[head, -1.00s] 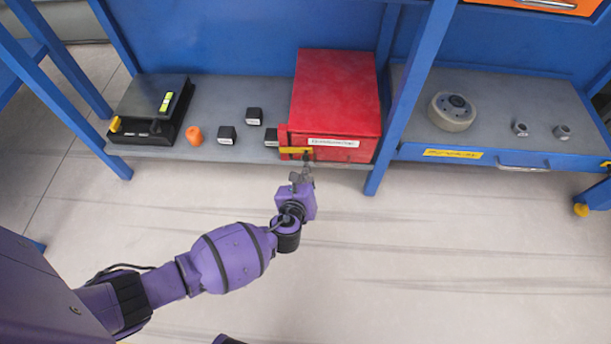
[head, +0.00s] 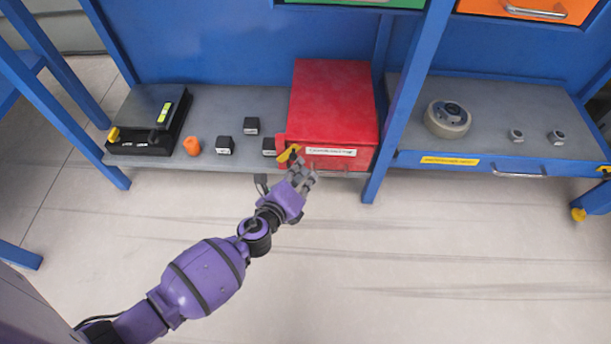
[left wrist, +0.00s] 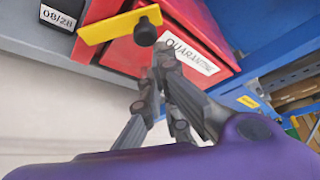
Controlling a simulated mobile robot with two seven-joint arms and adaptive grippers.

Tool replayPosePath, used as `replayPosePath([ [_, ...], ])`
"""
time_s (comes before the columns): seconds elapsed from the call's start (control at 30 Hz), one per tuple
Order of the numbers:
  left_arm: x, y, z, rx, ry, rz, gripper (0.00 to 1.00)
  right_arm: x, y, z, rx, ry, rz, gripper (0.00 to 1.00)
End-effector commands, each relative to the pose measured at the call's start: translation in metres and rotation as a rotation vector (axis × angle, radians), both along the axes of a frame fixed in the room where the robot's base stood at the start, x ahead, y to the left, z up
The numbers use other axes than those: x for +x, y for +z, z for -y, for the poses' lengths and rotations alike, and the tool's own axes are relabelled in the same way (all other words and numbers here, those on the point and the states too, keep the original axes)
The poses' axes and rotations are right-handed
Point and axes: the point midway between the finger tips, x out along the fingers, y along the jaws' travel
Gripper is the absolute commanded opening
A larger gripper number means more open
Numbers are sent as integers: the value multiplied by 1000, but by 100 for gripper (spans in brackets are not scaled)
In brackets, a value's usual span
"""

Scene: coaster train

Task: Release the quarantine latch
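The quarantine latch is a yellow bar (head: 288,154) on the front left of a red box (head: 334,105). In the left wrist view the latch (left wrist: 105,28) slants across the box corner, with a black knob (left wrist: 145,33) at its right end. A white label (left wrist: 190,52) reading QUARANTINE lies right of it. My left gripper (head: 305,168) is just below and right of the latch, in front of the box. In the left wrist view its fingertips (left wrist: 157,66) appear close together, below the knob, with nothing visible held. Their gap is unclear. My right gripper is out of view.
The box stands on a grey shelf (head: 230,100) between blue posts. Left of it are several small dark blocks, an orange piece (head: 191,146) and a black device (head: 150,120). A blue drawer (head: 470,162) is at right. The floor in front is clear.

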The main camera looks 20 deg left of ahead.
Motion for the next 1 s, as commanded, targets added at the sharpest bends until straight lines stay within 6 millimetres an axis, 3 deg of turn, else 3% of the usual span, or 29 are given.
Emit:
replayPosePath([
  [0.4, -4, 21, -14, -44, 1, 13, 0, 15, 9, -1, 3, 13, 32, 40],
  [1.0, -6, 24, -20, -42, 1, 11, 0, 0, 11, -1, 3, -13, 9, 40],
])
